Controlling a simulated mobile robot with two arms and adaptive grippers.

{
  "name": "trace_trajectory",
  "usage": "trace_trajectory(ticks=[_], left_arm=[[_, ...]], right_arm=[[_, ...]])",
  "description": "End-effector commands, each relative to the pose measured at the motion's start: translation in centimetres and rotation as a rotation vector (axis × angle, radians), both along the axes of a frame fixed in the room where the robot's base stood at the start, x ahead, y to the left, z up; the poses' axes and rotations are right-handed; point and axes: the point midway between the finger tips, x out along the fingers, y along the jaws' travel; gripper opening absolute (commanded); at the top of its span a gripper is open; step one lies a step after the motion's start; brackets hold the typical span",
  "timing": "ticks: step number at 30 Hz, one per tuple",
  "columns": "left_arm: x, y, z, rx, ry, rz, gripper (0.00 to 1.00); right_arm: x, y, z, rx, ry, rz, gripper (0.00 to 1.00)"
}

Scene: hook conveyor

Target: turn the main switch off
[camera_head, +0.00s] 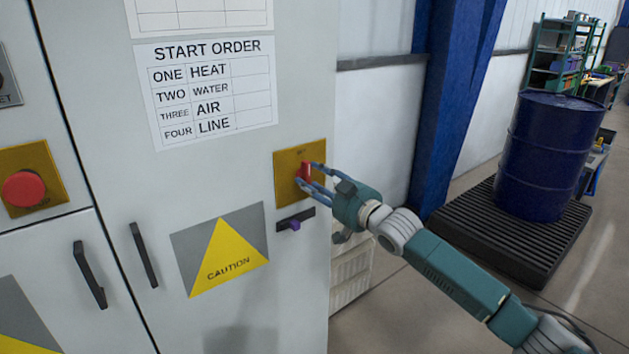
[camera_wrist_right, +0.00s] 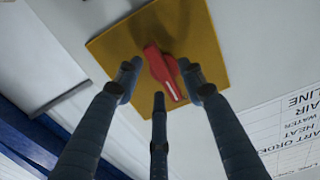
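The main switch is a red rotary handle (camera_head: 303,172) on a yellow plate (camera_head: 287,160) on the grey cabinet door. In the right wrist view the red handle (camera_wrist_right: 163,72) sits in the middle of the yellow plate (camera_wrist_right: 208,48), with a pale mark along its lower end. My right gripper (camera_head: 312,178) is at the switch, its fingers around the handle. In the right wrist view the fingers (camera_wrist_right: 158,85) are spread, one on each side of the handle and one below it. I cannot tell whether any finger touches the handle. My left gripper is not in view.
A small purple slider (camera_head: 294,225) sits below the switch. A red push button (camera_head: 22,188) is at far left. Black door handles (camera_head: 144,255) stick out of the cabinet.

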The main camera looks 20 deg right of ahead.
Motion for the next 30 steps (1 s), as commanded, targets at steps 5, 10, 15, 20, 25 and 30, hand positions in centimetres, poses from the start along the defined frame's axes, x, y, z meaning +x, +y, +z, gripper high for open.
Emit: trace_trajectory(ticks=[5, 10, 15, 20, 25, 30], left_arm=[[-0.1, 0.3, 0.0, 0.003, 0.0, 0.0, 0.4], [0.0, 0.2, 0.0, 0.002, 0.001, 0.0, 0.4], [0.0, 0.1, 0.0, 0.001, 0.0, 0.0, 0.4], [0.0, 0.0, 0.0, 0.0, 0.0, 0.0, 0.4], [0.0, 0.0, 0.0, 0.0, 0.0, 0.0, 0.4], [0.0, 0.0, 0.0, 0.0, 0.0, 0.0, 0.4]], right_arm=[[-0.1, 0.0, 0.0, 0.002, 0.0, 0.0, 0.4], [-1.5, -0.5, -0.1, 0.003, 0.001, 0.001, 0.4], [-4.8, -1.7, -0.2, -0.002, 0.002, 0.001, 0.4], [-7.9, -2.8, -0.2, -0.001, 0.003, 0.001, 0.4], [-10.1, -3.7, -0.2, -0.001, 0.002, 0.0, 0.4], [-11.1, -4.0, 0.0, 0.0, 0.0, 0.0, 0.4]])
